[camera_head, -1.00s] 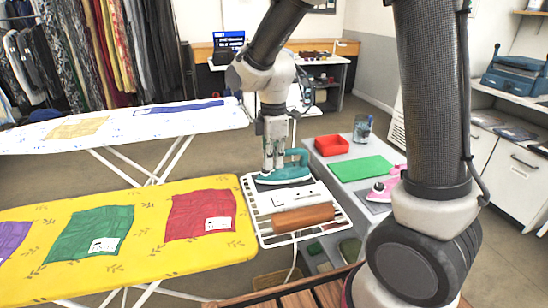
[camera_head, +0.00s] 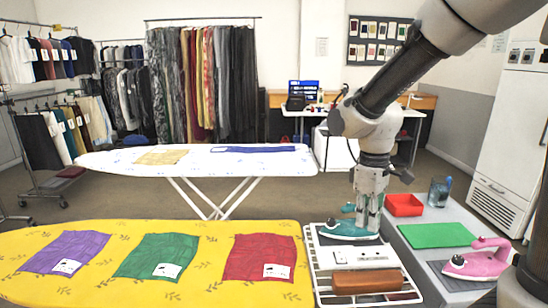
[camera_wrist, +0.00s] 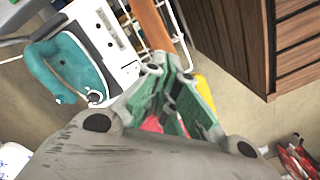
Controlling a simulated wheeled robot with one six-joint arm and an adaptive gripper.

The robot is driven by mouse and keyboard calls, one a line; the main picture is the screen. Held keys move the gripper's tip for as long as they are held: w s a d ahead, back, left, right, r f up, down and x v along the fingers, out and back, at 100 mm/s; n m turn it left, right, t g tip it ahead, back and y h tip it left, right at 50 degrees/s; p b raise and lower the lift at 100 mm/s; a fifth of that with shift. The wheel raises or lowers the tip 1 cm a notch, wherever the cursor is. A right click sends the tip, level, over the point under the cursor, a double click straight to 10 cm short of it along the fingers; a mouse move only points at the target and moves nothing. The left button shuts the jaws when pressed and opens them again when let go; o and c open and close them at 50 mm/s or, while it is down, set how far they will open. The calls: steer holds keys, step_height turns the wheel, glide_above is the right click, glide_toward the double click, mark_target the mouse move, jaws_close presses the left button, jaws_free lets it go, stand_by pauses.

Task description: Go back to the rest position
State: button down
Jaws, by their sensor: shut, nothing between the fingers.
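My gripper (camera_head: 368,226) points down over the white rack (camera_head: 322,284) at the right end of the yellow ironing board. Its fingers are shut with nothing between them; the wrist view shows them (camera_wrist: 172,88) from above. A teal iron (camera_head: 340,231) stands on the rack. In the head view my fingers overlap its right part. In the wrist view the iron (camera_wrist: 62,62) lies left of my fingers and apart from them.
A brown roll (camera_head: 366,281) lies on the rack. The yellow board (camera_head: 110,287) carries purple, green and red cloths. A white board (camera_head: 290,164) stands behind.

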steer(key=s+d+r+m+t, duration=0.5)
steer(key=s+d+r+m, duration=0.4)
steer(key=s+d+r, duration=0.35)
steer(key=w+a+f+n+g, duration=0.3)
steer(key=w+a+f+n, duration=1.25)
steer(key=w+n, duration=0.35)
steer(key=shift+m, duration=0.7)
steer(key=f, duration=0.4)
steer(key=w+f, duration=0.1)
steer(key=f, duration=0.3)
steer(key=w+a+f, duration=0.1)
steer(key=f, duration=0.3)
steer(key=shift+w+f, duration=0.2)
steer(key=shift+f, duration=0.15)
steer(key=shift+d, duration=0.1)
